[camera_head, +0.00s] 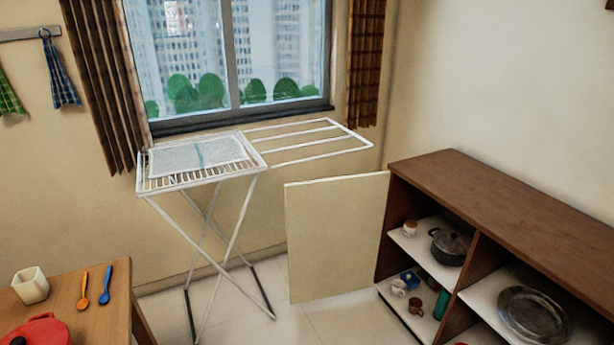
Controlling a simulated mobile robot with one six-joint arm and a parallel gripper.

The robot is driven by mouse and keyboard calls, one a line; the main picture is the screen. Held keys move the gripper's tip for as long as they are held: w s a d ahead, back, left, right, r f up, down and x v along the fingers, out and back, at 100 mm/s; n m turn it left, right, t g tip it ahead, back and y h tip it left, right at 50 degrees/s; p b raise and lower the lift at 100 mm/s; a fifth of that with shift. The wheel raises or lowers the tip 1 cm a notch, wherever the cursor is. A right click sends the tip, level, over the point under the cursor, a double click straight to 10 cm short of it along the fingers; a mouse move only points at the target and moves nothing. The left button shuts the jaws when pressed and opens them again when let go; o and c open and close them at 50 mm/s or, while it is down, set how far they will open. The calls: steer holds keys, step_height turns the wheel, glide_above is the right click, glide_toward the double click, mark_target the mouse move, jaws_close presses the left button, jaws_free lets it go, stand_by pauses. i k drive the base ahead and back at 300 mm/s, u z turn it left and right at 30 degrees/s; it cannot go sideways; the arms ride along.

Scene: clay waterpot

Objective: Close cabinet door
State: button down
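A low brown wooden cabinet (468,188) stands along the right wall. Its cream door (337,238) stands wide open at the cabinet's far left end, swung out toward the drying rack. The open shelves hold a dark pot (449,246), a white cup (409,228), several mugs, a blue item (409,279) and a green item (441,304). A glass dish (532,315) sits in the nearer compartment. No door shows on that nearer compartment. My gripper is not in view.
A white folding drying rack (222,170) stands left of the door, under the window. A wooden table (110,315) at the lower left holds a red pot (38,331), a white cup (30,285) and two utensils. Tiled floor (345,322) is clear in front of the door.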

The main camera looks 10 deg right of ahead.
mark_target(334, 225)
steer(key=u, duration=0.05)
steer(key=i, duration=1)
steer(key=z, duration=0.05)
